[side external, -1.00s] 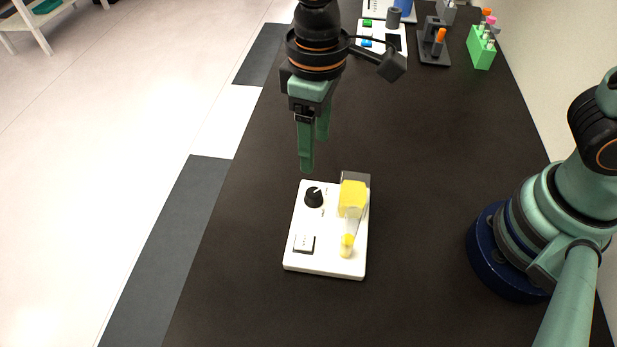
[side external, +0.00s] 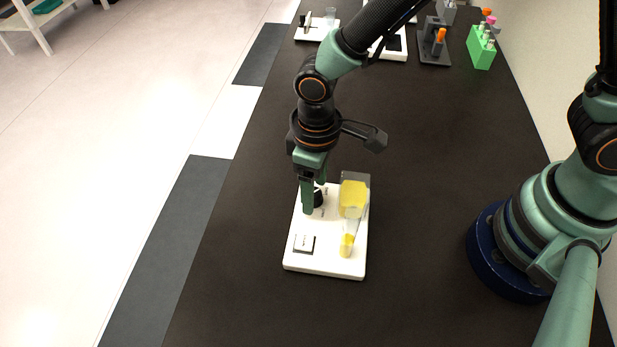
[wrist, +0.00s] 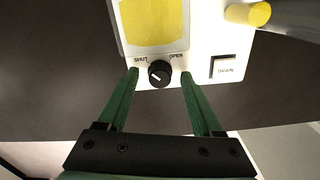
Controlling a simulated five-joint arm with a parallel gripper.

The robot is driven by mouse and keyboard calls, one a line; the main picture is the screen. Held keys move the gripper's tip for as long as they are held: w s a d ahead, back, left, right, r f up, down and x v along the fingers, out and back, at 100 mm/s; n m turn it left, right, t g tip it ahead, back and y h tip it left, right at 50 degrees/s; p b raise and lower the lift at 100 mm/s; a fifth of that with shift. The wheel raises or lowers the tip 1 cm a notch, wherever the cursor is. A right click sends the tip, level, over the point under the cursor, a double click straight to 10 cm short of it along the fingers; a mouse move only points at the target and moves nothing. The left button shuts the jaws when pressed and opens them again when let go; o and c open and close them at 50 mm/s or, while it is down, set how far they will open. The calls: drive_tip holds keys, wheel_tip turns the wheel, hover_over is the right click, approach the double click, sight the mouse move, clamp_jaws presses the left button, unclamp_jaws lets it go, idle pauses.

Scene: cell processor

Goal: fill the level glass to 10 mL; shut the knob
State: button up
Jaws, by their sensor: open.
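The white cell processor base (side external: 325,263) stands on the dark bench. Its black knob (wrist: 159,73) lies between the SHUT and OPEN labels in the wrist view; its white mark looks slanted, but I cannot tell which end points. In the side view my fingers partly hide the knob (side external: 318,197). My gripper (wrist: 159,77) is open, one green finger on each side of the knob, with small gaps. My gripper (side external: 314,197) is low over the base. The level glass (side external: 348,244) is clear with yellow liquid low inside; I cannot read its volume. A yellow-filled reservoir (side external: 353,196) stands behind it.
A square drain button (wrist: 226,69) is on the base; it also shows in the side view (side external: 304,243). A green tube rack (side external: 481,50) and a dark stand (side external: 434,50) are at the back right. The bench right of the base is clear.

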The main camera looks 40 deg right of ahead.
drive_tip(key=shift+c, duration=0.4)
clamp_jaws()
drive_tip(key=shift+m, duration=1.2)
drive_tip(key=shift+o, duration=0.4)
unclamp_jaws()
wheel_tip(320, 180, up, 12)
drive_tip(key=shift+r, duration=0.1)
